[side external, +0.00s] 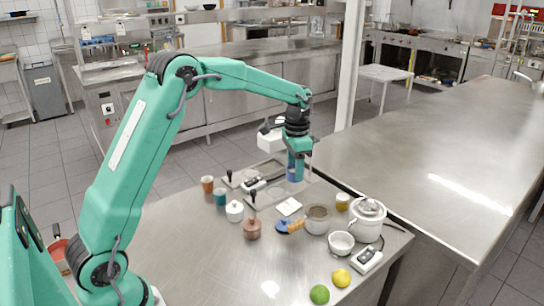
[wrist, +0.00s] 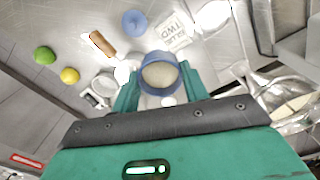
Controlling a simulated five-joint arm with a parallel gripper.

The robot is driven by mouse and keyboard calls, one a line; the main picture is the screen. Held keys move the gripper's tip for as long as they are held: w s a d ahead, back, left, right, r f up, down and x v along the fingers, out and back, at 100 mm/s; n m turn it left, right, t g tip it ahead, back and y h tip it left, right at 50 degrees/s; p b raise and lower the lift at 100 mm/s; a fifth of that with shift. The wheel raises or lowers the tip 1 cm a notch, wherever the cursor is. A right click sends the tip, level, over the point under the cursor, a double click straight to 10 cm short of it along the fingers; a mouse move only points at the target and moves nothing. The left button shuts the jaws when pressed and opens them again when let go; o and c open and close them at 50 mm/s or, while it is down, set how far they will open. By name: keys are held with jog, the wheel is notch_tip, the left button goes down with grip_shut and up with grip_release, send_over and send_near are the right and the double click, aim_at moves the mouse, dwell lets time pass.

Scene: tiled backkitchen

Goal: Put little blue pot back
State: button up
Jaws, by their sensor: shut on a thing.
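The little blue pot (wrist: 160,76) is held between the two fingers of my gripper (wrist: 158,90) in the wrist view. Its round mouth is open and shows a pale inside. In the side external view my gripper (side external: 296,172) is up over the far edge of the steel table, and the blue pot (side external: 294,174) shows partly between its fingers. A blue lid (side external: 282,226) lies on the table beside a wooden handle; it also shows in the wrist view (wrist: 135,22). A white card with lettering (wrist: 170,36) lies near the lid.
A saucepan (side external: 318,219), white bowl (side external: 341,244) and lidded white pot (side external: 368,219) stand at right. A copper pot (side external: 252,229), small white pot (side external: 235,211) and teal cup (side external: 220,198) stand at left. A lime (side external: 319,294) and lemon (side external: 341,277) lie in front. The front left table is clear.

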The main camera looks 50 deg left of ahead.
notch_tip(320, 180, up, 4)
jog(key=shift+f, duration=0.25)
jog(key=shift+s+d+r, duration=0.15)
jog(key=shift+s+r, duration=0.05)
jog(key=shift+s+d+n, duration=1.5)
jog(key=shift+s+d, duration=0.5)
jog(key=shift+s, duration=1.6)
jog(key=shift+s+d+n, duration=1.5)
jog(key=shift+s+d, duration=0.5)
jog(key=shift+s, duration=1.55)
notch_tip(320, 180, down, 13)
jog(key=shift+f, duration=0.15)
jog(key=shift+f, duration=0.2)
jog(key=shift+f, duration=1.5)
jog(key=shift+f, duration=0.25)
